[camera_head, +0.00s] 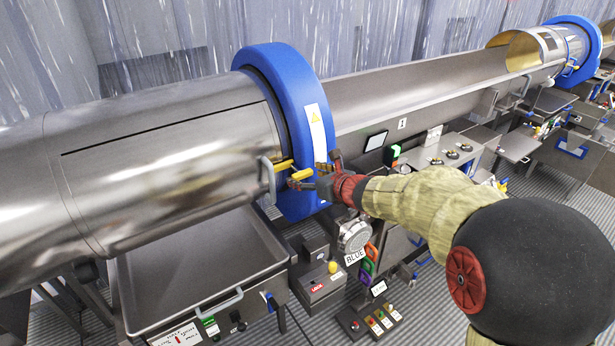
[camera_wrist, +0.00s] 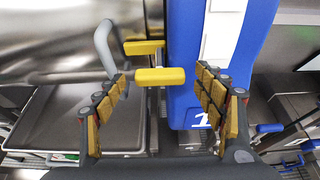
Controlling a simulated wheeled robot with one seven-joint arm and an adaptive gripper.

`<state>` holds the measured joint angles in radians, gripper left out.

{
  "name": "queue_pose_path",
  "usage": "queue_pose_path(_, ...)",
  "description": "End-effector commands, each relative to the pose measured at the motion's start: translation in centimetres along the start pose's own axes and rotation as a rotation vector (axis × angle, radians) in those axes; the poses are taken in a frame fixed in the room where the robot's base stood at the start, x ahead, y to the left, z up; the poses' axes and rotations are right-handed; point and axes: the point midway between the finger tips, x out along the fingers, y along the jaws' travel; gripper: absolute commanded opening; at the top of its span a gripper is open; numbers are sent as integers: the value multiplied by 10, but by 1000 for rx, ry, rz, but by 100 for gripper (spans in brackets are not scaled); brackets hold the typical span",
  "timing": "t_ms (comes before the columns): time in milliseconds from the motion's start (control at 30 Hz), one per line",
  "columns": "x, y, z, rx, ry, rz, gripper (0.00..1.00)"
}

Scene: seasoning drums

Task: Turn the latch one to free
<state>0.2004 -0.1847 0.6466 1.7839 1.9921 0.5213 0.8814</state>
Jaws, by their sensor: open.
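The latch shows as two yellow-ended levers beside the blue ring of the near steel drum. In the wrist view the nearer lever (camera_wrist: 160,77) lies sideways between my finger tips, and the farther lever (camera_wrist: 143,47) is just above it. In the head view the upper lever (camera_head: 283,165) and lower lever (camera_head: 302,174) sit at the ring's left edge. My gripper (camera_head: 322,176) is open around the nearer lever, with finger pads on both sides and gaps visible in the wrist view (camera_wrist: 162,84). The blue ring (camera_wrist: 188,60) bears a white 1.
A grey bar handle (camera_head: 267,180) stands left of the levers, close to my left finger in the wrist view. A steel tray (camera_head: 130,285) lies below the drum (camera_head: 170,150). Control boxes (camera_head: 320,280) stand below my wrist. The ring is close to my right finger.

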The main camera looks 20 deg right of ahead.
Motion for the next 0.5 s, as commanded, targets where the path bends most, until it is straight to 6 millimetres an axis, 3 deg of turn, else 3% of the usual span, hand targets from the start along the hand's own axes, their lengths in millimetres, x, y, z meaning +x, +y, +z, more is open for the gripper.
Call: queue_pose_path(500, 0, 0, 0, -1, 0, 0, 43)
